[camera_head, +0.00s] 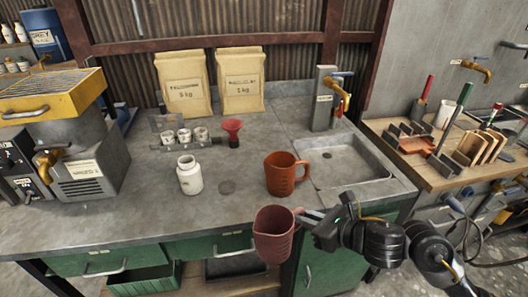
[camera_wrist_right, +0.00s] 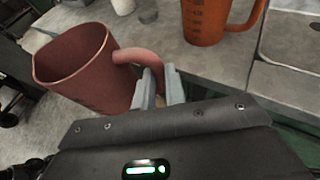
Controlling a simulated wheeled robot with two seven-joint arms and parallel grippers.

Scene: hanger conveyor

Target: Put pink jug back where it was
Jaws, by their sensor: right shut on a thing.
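The pink jug (camera_head: 274,236) is held in the air in front of the counter's front edge. It is roughly upright, with its handle toward my right gripper (camera_head: 306,217). In the right wrist view the jug (camera_wrist_right: 82,68) fills the left side, and the gripper's fingers (camera_wrist_right: 158,88) are shut on its handle. No contents show inside the jug. My left gripper is not in either view.
An orange jug (camera_head: 282,174) stands on the grey counter (camera_head: 232,207), left of the sink (camera_head: 343,160). A white bottle (camera_head: 189,176), a red funnel (camera_head: 232,128) and small jars (camera_head: 184,138) stand further left. Paper bags (camera_head: 183,85) stand at the back. The front counter strip is clear.

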